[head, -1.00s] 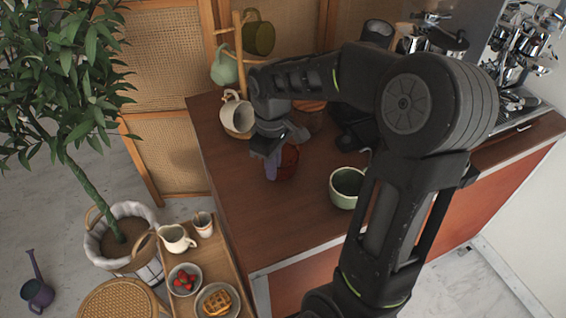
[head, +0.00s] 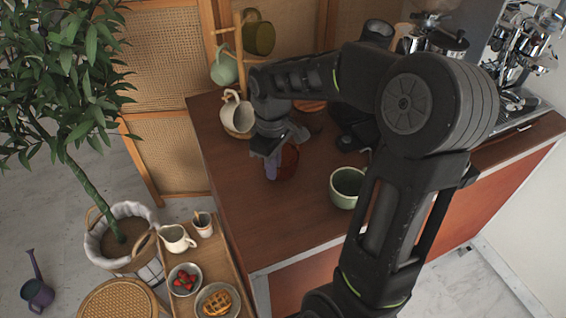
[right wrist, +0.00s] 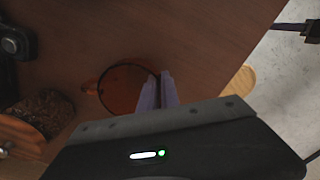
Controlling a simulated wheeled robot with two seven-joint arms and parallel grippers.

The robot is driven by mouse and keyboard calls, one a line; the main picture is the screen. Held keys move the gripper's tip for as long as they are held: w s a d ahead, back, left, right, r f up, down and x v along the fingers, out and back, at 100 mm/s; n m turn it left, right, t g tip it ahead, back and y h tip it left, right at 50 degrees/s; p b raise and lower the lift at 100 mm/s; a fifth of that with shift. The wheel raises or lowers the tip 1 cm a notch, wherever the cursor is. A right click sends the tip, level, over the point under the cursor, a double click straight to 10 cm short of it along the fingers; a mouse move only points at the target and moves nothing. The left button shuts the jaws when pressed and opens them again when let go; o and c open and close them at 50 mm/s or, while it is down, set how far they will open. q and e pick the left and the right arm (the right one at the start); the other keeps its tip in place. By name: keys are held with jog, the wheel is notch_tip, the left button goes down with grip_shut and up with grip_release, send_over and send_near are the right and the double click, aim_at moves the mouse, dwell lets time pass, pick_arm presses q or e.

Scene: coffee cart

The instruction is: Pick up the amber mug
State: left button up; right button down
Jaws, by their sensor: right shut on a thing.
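The amber mug (head: 290,158) is a see-through reddish-brown cup on the wooden counter, partly hidden behind my right gripper in the head view. In the right wrist view the amber mug (right wrist: 122,92) shows its round dark rim, with a handle at its left. My right gripper (head: 272,168) is at the mug's left side, its pale purple fingers pointing down. In the right wrist view the fingers of my right gripper (right wrist: 158,92) are close together at the rim, shut on the mug's wall. I cannot tell whether the mug's base touches the counter. My left gripper is out of view.
A green cup (head: 346,187) stands to the right on the counter (head: 245,220). A cream mug (head: 237,114) is behind the gripper, by a mug tree with green mugs (head: 224,68). A jar of dark beans (right wrist: 42,110) shows in the wrist view. The front-left counter is clear.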

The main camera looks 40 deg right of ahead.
jog(key=shift+s+f, duration=0.1)
jog(key=shift+s, duration=0.05)
notch_tip(320, 180, up, 10)
jog(key=shift+b, duration=0.45)
dwell(1.3)
